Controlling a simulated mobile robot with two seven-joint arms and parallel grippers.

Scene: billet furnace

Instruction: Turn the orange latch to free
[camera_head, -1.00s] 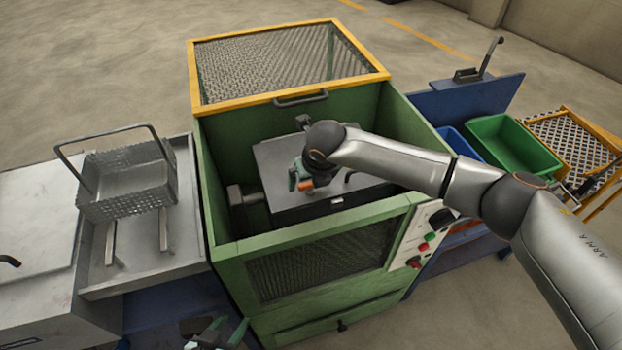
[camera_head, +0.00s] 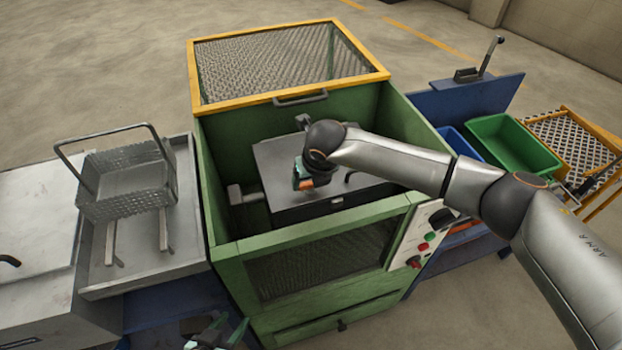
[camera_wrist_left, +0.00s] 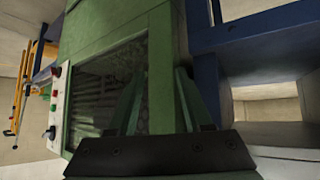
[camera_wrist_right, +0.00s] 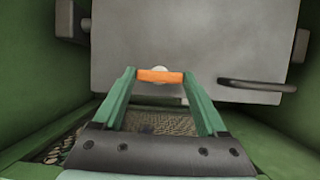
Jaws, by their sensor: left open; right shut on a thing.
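The orange latch (camera_wrist_right: 160,76) lies crosswise between the fingertips of my right gripper (camera_wrist_right: 158,75) in the right wrist view. It is at the front edge of the grey lid (camera_wrist_right: 190,35) inside the green cabinet. My right gripper (camera_head: 301,178) is shut on the latch, which the gripper mostly hides in the head view. My left gripper (camera_head: 217,334) is open and empty at the lower edge of the head view, in front of the cabinet. Its spread fingers also show in the left wrist view (camera_wrist_left: 157,75).
The green cabinet (camera_head: 230,258) has walls close around my right gripper and a raised yellow-framed mesh cover (camera_head: 285,62). A wire basket (camera_head: 125,185) stands on a metal tray at left. A green bin (camera_head: 512,143) and a control panel (camera_head: 420,238) are at right.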

